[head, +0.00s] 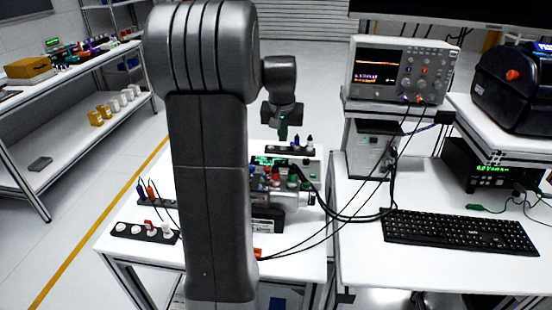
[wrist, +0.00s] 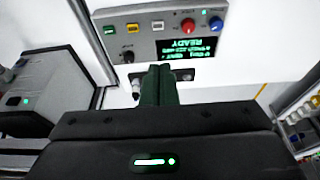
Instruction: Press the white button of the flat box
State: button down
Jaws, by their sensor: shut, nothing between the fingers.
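The flat box (wrist: 168,13) is a grey panel at the top of the wrist view. Its white button (wrist: 158,27) sits in a row beside a yellow button (wrist: 132,28) and a green button (wrist: 106,30). A red round control (wrist: 187,25) is to the right of them. A lit display on the box reads READY, upside down in this view. My gripper (wrist: 160,70) is shut and empty, its dark green fingers pointing toward the box and apart from the white button in the picture. In the head view my gripper (head: 283,131) is above the back of the white table.
A black strip with small plugs (head: 290,149) lies under my gripper on the table. My arm hides part of the table. An oscilloscope (head: 400,68) and a keyboard (head: 458,232) stand to the right, with black cables between. Another black strip (head: 146,233) lies front left.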

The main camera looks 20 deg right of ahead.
jog(key=shift+s+r, duration=0.1)
jog(key=shift+s, duration=0.1)
jog(key=shift+w, duration=0.1)
jog(key=p, duration=0.1)
send_near(284, 172)
jog(key=x, duration=0.5)
jog(key=shift+w, duration=0.15)
jog(key=shift+f, duration=0.75)
